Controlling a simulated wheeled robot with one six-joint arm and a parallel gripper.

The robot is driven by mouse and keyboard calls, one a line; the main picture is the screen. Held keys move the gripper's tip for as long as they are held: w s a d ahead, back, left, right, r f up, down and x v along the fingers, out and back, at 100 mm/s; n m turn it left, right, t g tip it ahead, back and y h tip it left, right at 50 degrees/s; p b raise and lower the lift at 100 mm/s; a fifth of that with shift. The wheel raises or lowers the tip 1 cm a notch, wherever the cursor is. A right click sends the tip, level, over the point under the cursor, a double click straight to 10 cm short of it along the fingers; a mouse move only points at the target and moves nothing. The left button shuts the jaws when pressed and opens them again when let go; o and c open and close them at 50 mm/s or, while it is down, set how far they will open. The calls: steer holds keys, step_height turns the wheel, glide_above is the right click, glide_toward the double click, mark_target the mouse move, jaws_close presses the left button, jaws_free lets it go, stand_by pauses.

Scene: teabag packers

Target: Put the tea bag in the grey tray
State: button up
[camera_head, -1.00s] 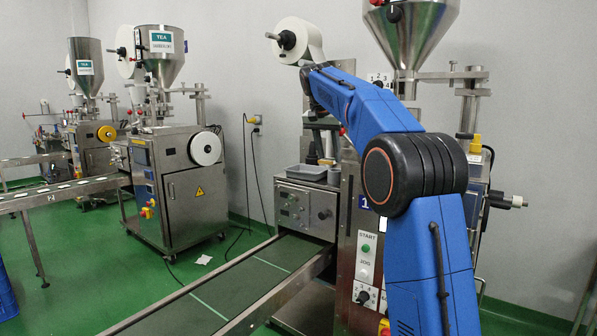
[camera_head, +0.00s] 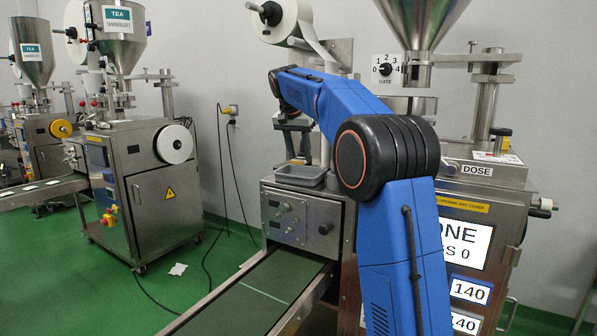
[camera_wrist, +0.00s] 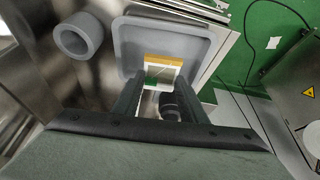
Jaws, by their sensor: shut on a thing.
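The grey tray (camera_head: 301,173) is a shallow open tray on top of the steel box of the near machine. It also shows in the wrist view (camera_wrist: 203,42), at the top middle. My gripper (camera_wrist: 160,82) is shut on the tea bag (camera_wrist: 168,77), a small pale piece with a yellow-orange edge between the fingertips. In the wrist view the tea bag overlaps the tray's near side; its height above the tray is hard to tell. In the head view my gripper (camera_head: 296,155) hangs just above the tray, and the tea bag is not clear there.
A grey ring (camera_wrist: 78,36) lies left of the tray in the wrist view. The green conveyor belt (camera_head: 245,298) runs below the steel box (camera_head: 300,218). The near machine's hopper (camera_head: 422,22) and post stand to the right. Another machine (camera_head: 150,190) stands at the left.

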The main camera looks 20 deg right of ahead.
steer(key=shift+f, duration=2.85)
steer(key=shift+f, duration=0.1)
steer(key=o, duration=1)
steer(key=v, duration=1.2)
